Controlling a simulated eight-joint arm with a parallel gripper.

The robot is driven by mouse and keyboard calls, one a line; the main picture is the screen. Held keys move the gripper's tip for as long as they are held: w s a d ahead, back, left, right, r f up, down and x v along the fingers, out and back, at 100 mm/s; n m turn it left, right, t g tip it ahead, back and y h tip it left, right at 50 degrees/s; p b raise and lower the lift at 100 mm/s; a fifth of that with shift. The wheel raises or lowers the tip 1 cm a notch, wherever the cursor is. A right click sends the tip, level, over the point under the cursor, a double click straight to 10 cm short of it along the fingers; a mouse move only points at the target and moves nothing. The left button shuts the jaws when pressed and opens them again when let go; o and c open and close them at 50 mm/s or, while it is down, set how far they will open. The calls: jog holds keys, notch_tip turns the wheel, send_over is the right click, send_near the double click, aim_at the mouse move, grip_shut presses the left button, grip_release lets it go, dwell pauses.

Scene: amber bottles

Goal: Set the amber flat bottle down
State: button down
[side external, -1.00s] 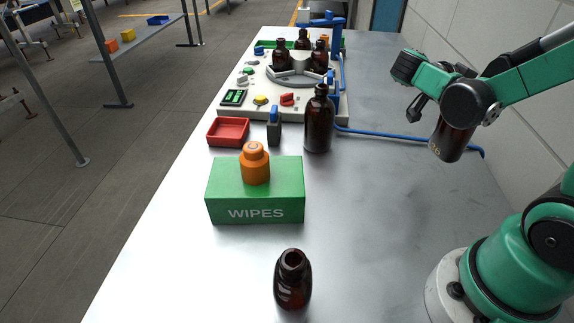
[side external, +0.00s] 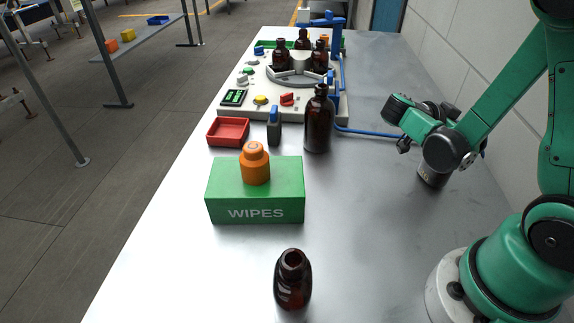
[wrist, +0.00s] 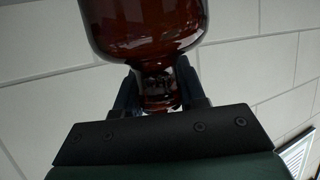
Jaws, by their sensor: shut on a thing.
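In the wrist view the amber flat bottle (wrist: 145,28) is glossy brown glass. My gripper (wrist: 160,92) is shut on its neck, with a black finger on each side. The bottle's far end is out of that view.
A tall amber bottle (side external: 319,122) and a small one (side external: 293,280) stand on the table (side external: 375,220). A green wipes box (side external: 255,195) carries an orange bottle (side external: 255,164). A red tray (side external: 228,132), blue hose (side external: 370,133) and bottle machine (side external: 262,95) are further back. A wall is at right.

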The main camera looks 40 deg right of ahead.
jog(key=c, duration=0.5)
grip_release()
jog(key=w+a+r+n+t+y, duration=0.1)
jog(key=w+a+n+t+y, duration=0.1)
jog(key=a+n+t+y, duration=0.2)
jog(key=w+a+r+n+t+y, duration=0.2)
jog(key=w+a+n+t+y, duration=0.1)
jog(key=a+n, duration=0.6)
jog(key=w+a+r+n+t+y, duration=0.1)
jog(key=w+a+n+t+y, duration=0.2)
jog(key=a+n+t+y, duration=0.2)
jog(key=a+n, duration=0.2)
jog(key=n, duration=0.2)
jog(key=shift+r, duration=0.25)
